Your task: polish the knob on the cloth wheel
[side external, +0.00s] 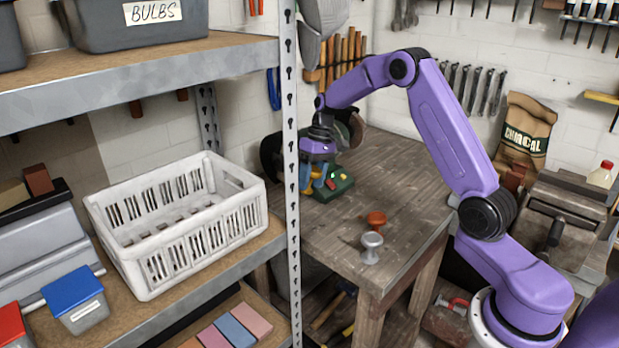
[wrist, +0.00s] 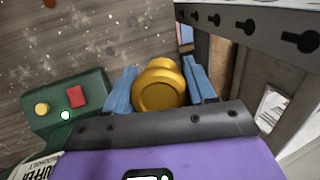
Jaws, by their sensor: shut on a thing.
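My gripper (side external: 319,183) is over the bench at its far left end, low beside the green buffer base (side external: 339,188). In the wrist view, the blue fingers of my gripper (wrist: 159,75) are shut on a brass-yellow knob (wrist: 161,88), with its round face toward the camera. The buffer base (wrist: 85,100) shows left of the knob, with a red button and a yellow button. My wrist hides much of the buffer, and I cannot tell whether the knob touches a wheel.
An orange knob (side external: 376,219) and a silver knob (side external: 371,246) stand near the front of the wooden bench (side external: 405,180). A metal shelf post (side external: 291,200) rises close to the left of my gripper. A white crate (side external: 190,245) is on the shelf. The bench's right part is clear.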

